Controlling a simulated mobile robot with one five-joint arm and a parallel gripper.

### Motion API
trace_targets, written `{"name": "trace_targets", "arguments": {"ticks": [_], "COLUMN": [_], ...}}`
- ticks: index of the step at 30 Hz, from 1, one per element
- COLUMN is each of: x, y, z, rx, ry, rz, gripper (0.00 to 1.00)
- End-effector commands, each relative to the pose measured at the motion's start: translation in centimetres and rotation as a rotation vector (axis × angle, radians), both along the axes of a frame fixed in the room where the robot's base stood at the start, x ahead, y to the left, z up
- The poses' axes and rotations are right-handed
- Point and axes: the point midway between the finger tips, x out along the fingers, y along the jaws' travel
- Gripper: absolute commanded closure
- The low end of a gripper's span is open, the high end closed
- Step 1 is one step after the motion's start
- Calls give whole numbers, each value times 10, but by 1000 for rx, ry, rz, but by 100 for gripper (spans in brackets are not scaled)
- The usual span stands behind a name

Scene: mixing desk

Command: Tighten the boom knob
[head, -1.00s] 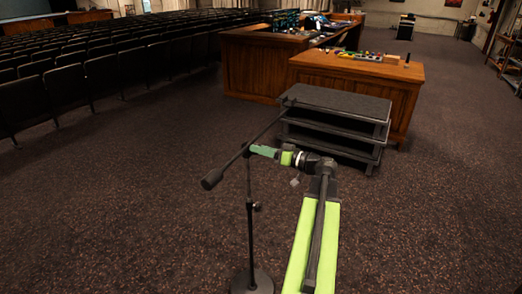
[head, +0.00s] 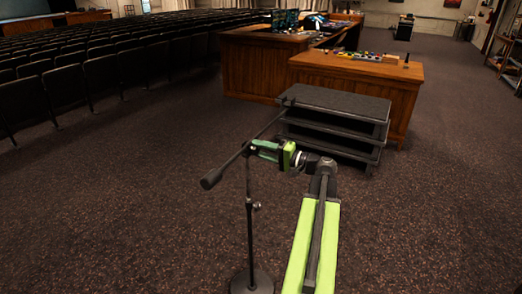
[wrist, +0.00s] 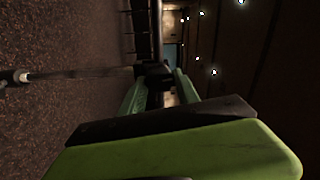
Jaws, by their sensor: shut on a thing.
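A black microphone stand (head: 250,222) stands upright on a round base (head: 252,281). Its boom (head: 229,166) slants from a thick dark end at lower left up to the right. My gripper (head: 252,148) reaches in from the right to the joint where boom and pole meet. It is shut on the boom knob, which the fingers hide in the head view. In the wrist view, the dark knob (wrist: 155,72) shows between the fingertips of my gripper (wrist: 158,78), and the stand's pole (wrist: 85,74) runs sideways to the left.
A stack of dark platforms (head: 332,103) stands just beyond my arm. Behind it is a wooden desk (head: 395,85) with colourful gear. Rows of dark seats (head: 95,75) fill the left. The carpet around the stand is clear.

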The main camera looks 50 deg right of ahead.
Motion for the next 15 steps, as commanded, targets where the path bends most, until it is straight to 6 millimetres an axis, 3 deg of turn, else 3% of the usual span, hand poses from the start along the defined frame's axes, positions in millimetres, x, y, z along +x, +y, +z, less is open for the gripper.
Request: {"name": "trace_targets", "arguments": {"ticks": [15], "x": [0], "y": [0], "z": [-1], "rx": [185], "ry": [49], "rz": [0], "gripper": [100]}}
